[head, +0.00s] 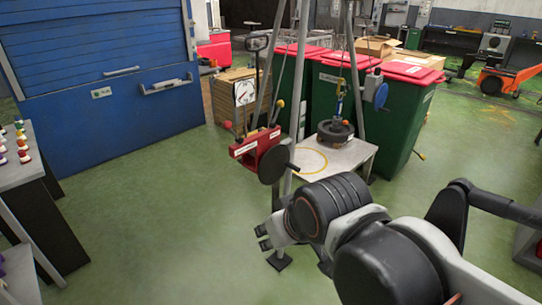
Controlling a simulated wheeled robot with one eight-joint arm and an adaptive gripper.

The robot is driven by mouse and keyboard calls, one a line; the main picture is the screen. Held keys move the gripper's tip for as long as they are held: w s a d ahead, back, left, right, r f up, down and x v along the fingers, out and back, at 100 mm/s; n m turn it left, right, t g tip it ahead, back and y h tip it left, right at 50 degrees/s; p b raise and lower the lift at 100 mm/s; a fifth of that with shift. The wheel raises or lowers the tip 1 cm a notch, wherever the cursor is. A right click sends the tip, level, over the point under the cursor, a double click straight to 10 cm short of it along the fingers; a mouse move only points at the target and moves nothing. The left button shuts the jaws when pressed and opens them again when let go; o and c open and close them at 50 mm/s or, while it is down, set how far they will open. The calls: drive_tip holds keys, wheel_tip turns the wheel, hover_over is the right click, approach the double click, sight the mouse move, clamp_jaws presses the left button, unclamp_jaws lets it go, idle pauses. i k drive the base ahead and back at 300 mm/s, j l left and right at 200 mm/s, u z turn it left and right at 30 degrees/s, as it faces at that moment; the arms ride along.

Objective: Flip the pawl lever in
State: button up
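A red winch housing (245,153) with white labels is mounted on the legs of a tall grey tripod frame. A dark round disc (272,166) with a short black handle (293,167) is on its near side. I cannot tell which is the pawl lever; labels are too small to read. My gripper (262,238) is below and in front of the winch, apart from it. Its two fingertips are apart with nothing between them.
A grey stand (355,156) beside the winch bears a dark round weight (335,132) under a hanging hook. Green bins with red lids (405,71) and a blue cabinet (100,130) stand behind. A bench (20,172) is at left. The green floor before the winch is clear.

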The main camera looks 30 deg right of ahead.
sight(280, 103)
drive_tip(key=l+u, duration=0.85)
drive_tip(key=l, duration=1.05)
drive_tip(key=k+l+u, duration=0.15)
drive_tip(key=l, duration=0.95)
drive_tip(key=k+l+u, duration=0.15)
drive_tip(key=l, duration=0.4)
drive_tip(key=i+l, duration=0.5)
drive_tip(key=l, duration=0.25)
drive_tip(key=z, duration=1.15)
